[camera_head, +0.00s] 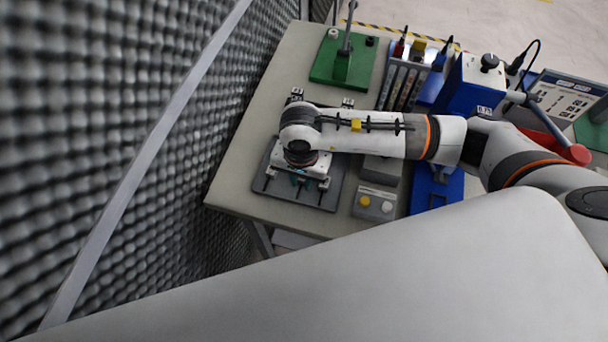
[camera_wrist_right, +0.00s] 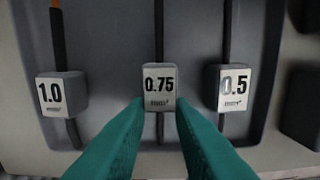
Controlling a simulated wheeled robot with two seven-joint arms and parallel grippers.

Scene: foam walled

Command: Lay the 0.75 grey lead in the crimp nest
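The 0.75 lead shows in the right wrist view as a dark cable with a white-faced tag block (camera_wrist_right: 160,87), in the middle of a grey tray (camera_wrist_right: 105,20). My right gripper (camera_wrist_right: 160,112) is open, its teal fingers apart just below that tag, one towards each side. I cannot tell if they touch it. In the head view the right gripper (camera_head: 300,183) points down over the tray (camera_head: 325,198), and the wrist hides most of the leads. A blue press (camera_head: 470,85) with a small size label stands to the right; I cannot make out its nest. My left gripper is not in view.
The 1.0 tag (camera_wrist_right: 62,94) and the 0.5 tag (camera_wrist_right: 232,88) flank the 0.75 tag closely. A button box (camera_head: 375,203), a green stand (camera_head: 343,65) and a rack of bins (camera_head: 402,82) share the bench. A grey foam wall (camera_head: 90,110) rises at the left.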

